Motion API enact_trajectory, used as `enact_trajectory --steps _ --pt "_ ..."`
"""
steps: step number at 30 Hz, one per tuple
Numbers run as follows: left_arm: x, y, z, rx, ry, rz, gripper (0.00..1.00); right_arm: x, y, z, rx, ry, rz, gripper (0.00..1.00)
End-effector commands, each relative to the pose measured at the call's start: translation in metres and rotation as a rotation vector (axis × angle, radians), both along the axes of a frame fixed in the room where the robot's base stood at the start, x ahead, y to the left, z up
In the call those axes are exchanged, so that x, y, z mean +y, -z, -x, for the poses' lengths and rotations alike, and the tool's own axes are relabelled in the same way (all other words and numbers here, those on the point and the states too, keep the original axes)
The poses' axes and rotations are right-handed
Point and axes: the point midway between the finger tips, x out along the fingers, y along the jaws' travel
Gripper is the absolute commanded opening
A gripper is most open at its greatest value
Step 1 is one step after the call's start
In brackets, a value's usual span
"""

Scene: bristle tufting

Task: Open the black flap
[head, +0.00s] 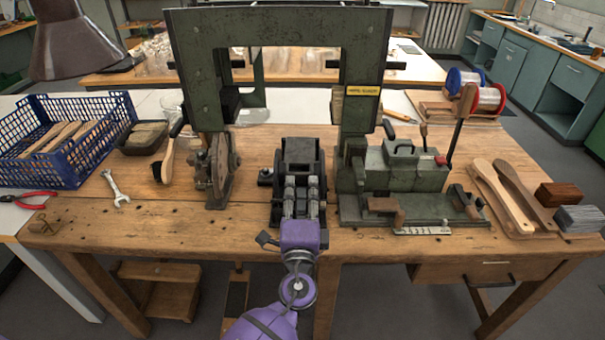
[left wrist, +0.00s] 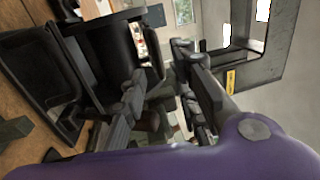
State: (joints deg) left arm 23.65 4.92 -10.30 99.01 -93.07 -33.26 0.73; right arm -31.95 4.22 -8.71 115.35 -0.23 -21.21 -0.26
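A black box-like unit (head: 300,146) stands on the bench in the middle of the green machine. Its dark front and top panel appears to be the black flap; I cannot clearly tell its edge or whether it is closed. The black unit also shows in the left wrist view (left wrist: 105,50). My left gripper (head: 301,182), on a purple arm, points at the unit from the front and overlaps its lower part. In the left wrist view its two fingers (left wrist: 168,95) are spread apart with nothing between them. Contact with the flap cannot be made out. My right gripper is out of view.
The green machine frame (head: 180,75) arches over the unit. A round grinder-like part (head: 218,165) stands left, a green block assembly (head: 402,170) right. A blue crate (head: 62,150), brush (head: 166,160) and wrench (head: 116,188) lie left. The bench front (head: 150,225) is mostly clear.

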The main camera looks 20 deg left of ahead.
Motion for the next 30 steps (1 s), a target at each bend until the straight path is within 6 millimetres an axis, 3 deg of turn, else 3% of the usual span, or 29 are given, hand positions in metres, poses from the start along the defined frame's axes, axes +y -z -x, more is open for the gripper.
enact_trajectory --steps 3,9,20,27,30 --pt "0.006 -0.009 -0.022 -0.005 0.000 -0.001 0.28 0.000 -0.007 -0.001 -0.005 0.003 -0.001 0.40" --pt "0.012 -0.012 -0.045 -0.002 0.001 0.000 0.28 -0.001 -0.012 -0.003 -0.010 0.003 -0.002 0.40" --pt "0.015 -0.010 -0.053 0.001 0.000 0.002 0.28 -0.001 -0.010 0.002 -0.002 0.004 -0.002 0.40" --pt "0.015 -0.010 -0.052 0.001 0.000 0.002 0.00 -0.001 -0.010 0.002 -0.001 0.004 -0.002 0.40" --pt "0.015 -0.010 -0.052 0.001 0.000 0.002 0.00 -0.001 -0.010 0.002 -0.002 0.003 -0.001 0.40"
